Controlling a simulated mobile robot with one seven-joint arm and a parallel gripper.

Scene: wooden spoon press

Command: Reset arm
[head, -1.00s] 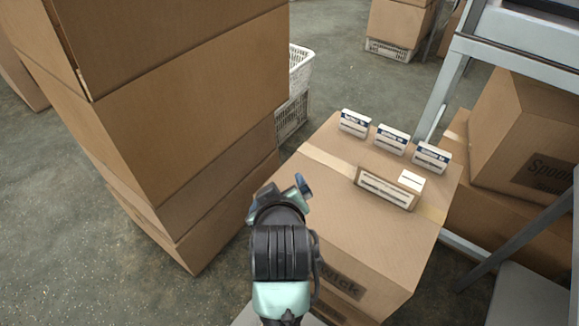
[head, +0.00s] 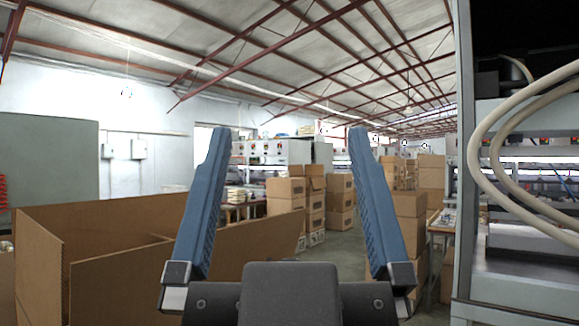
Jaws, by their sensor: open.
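My gripper (head: 292,140) fills the lower middle of the head view, close to the camera. Its two blue fingers stand upright, spread wide apart. Nothing is between them except the distant hall behind. The dark gripper body sits below them at the bottom edge. The rest of the arm is out of sight, so its pose cannot be told.
An open cardboard box (head: 110,262) with raised walls stands at lower left. A machine rack (head: 530,215) with looping pale hoses (head: 487,150) is close at right. Stacked cartons (head: 285,196) and shelving stand farther back. A strip of open floor (head: 345,245) runs between.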

